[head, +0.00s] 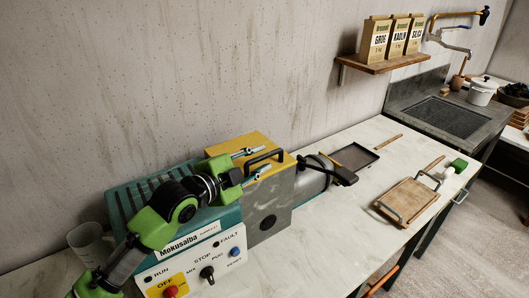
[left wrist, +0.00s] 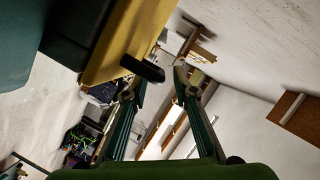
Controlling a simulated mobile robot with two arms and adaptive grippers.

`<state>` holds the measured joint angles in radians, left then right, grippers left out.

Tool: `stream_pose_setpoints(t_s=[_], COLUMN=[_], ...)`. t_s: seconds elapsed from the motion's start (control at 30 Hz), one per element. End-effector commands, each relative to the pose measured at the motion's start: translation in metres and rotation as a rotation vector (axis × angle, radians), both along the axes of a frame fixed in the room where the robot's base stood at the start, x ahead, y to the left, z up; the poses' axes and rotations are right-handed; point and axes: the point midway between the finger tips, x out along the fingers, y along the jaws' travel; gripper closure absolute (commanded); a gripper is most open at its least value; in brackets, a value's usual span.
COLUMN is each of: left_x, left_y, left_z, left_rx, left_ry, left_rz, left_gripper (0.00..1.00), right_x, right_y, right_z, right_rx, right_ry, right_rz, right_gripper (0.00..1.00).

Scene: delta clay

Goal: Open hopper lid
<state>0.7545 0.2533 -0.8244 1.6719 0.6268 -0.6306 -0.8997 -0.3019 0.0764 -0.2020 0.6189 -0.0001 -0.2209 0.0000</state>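The hopper lid (head: 237,148) is yellow and lies shut on top of the grey hopper body (head: 266,204) of the clay machine. Its black bar handle (head: 265,156) stands up on top. My left gripper (head: 256,161) is open and empty, its two fingers pointing right, close to the handle. In the left wrist view, the yellow lid (left wrist: 112,48) is at upper left and the handle's end (left wrist: 142,67) shows close to the left fingertip (left wrist: 157,86). I cannot tell whether they touch. My right gripper is not in view.
The teal machine housing (head: 232,218) and control panel (head: 192,266) are under my left arm. A grey barrel (head: 313,178) extends right. A grey cup (head: 91,243) stands at left. A tray (head: 352,157) and wooden board (head: 408,199) lie on the table to the right.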

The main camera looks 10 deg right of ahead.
Motion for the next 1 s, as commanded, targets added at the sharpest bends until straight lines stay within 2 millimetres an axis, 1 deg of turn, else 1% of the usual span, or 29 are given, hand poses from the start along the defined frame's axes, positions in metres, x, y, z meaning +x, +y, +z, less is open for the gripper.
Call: stream_pose_setpoints(t_s=[0.03, 0.2, 0.4, 0.6, 0.67, 0.7, 1.0], left_x=[0.005, 0.015, 0.019, 0.019, 0.019, 0.019, 0.019], left_y=[-0.007, -0.018, -0.022, -0.022, -0.022, -0.022, -0.021], left_z=[0.000, -0.004, -0.007, -0.007, -0.007, -0.007, -0.004], left_rx=[-0.001, 0.000, 0.000, 0.000, 0.000, 0.000, -0.003], left_ry=[0.001, 0.001, 0.000, 0.000, 0.000, 0.000, 0.007], left_rz=[-0.001, 0.000, 0.000, 0.000, 0.000, 0.000, 0.000], left_gripper=[0.74, 0.74, 0.74, 0.74, 0.89, 1.00, 1.00], right_x=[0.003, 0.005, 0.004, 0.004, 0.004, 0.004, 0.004], right_y=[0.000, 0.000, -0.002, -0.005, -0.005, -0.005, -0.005], right_z=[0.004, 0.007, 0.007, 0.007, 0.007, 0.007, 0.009], right_rx=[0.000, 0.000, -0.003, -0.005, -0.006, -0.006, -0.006], right_ry=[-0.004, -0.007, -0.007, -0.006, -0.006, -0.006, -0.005], right_rz=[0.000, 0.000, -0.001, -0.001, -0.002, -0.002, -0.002], right_gripper=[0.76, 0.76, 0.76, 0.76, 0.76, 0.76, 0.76])
